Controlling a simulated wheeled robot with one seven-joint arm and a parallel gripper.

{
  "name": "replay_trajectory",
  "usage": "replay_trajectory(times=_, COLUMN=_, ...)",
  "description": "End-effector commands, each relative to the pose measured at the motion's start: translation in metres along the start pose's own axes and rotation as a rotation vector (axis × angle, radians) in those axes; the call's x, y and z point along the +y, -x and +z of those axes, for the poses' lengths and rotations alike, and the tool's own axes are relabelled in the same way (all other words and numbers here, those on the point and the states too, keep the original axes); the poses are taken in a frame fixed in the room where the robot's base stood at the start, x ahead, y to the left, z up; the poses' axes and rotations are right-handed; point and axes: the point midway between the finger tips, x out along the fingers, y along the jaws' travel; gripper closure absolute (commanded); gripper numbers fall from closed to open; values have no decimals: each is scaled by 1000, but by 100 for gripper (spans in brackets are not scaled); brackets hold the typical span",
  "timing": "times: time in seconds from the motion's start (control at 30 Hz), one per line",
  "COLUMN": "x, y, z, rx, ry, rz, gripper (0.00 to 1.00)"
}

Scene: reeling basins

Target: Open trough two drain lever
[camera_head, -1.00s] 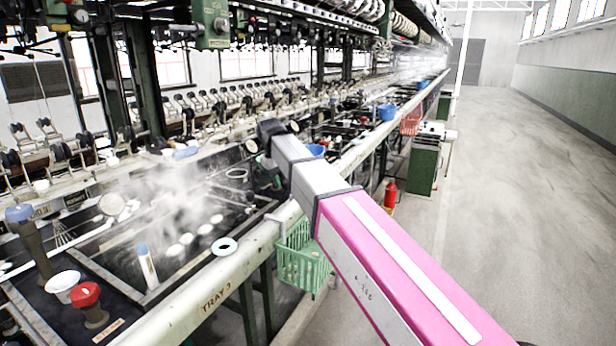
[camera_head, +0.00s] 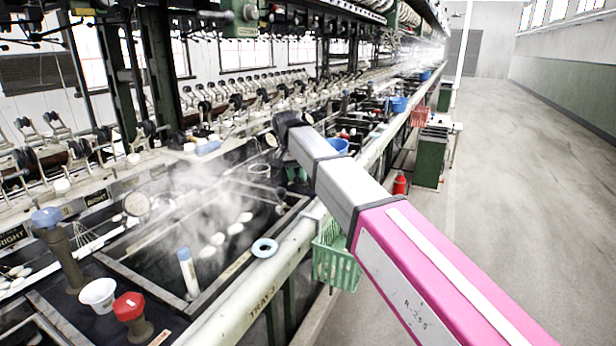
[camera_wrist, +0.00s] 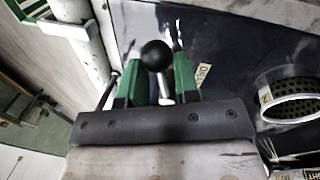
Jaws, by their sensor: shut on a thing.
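The drain lever shows in the wrist view as a black ball knob (camera_wrist: 157,55) on a pale stem. My gripper (camera_wrist: 156,78) has its green fingers on either side of it, shut on the lever just below the ball. A partly readable drain label (camera_wrist: 204,76) lies on the dark panel to the right of the fingers. In the head view my gripper (camera_head: 298,174) shows only as a bit of green beyond my arm, at the far right corner of the steaming trough. The lever is hidden there. The tray number on the front rail (camera_head: 262,300) is hard to read.
A green basket (camera_head: 335,262) hangs on the front rail. A perforated round strainer (camera_wrist: 292,108) is right of my gripper. The aisle floor (camera_head: 510,200) is clear.

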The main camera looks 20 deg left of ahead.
Motion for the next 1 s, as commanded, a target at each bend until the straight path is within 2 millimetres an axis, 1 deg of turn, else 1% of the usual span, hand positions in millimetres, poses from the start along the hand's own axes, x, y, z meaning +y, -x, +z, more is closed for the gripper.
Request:
replay_trajectory(times=0.1, x=-7, y=2, z=-2, rx=-15, ry=-69, rz=-2, gripper=100)
replay_trajectory(times=0.4, x=-13, y=3, z=-4, rx=-39, ry=-188, rz=-2, gripper=100)
replay_trajectory(times=0.97, x=-14, y=3, z=-4, rx=-43, ry=-218, rz=-1, gripper=100)
replay_trajectory(times=1.0, x=-14, y=3, z=-4, rx=-43, ry=-218, rz=-1, gripper=64)
